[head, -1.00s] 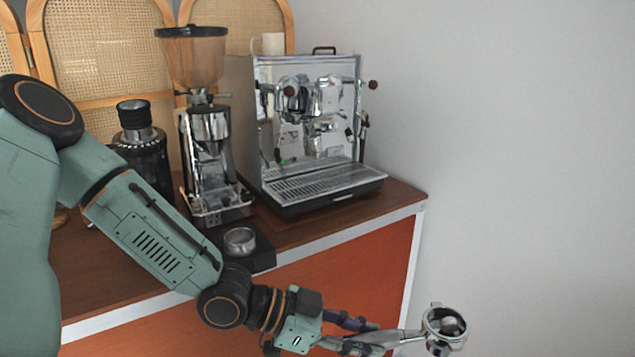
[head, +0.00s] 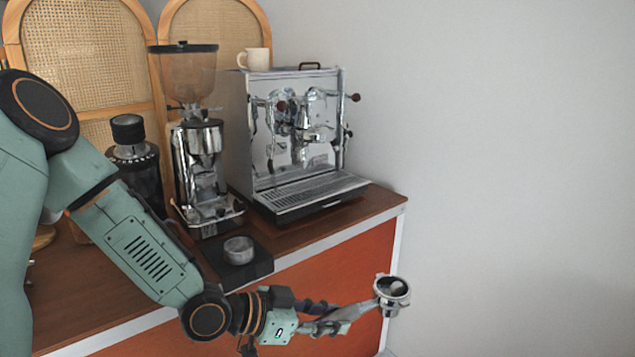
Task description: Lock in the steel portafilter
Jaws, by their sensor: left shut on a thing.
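The steel portafilter (head: 391,291) is in my left gripper (head: 338,322), which is shut on its handle. Its round basket faces up and stands out to the right, in front of the cart's orange front panel and apart from the machine. The espresso machine (head: 300,140) stands on the right part of the cart top. Its group head (head: 312,128) is on the machine's front, above the drip tray (head: 312,190), up and left of the portafilter. My right gripper is not in view.
The cart top (head: 75,290) holds a grinder (head: 200,150), a second black grinder (head: 137,165) and a steel cup (head: 239,250) on a black base. A mug (head: 254,59) stands on the machine. Open room lies right of the cart.

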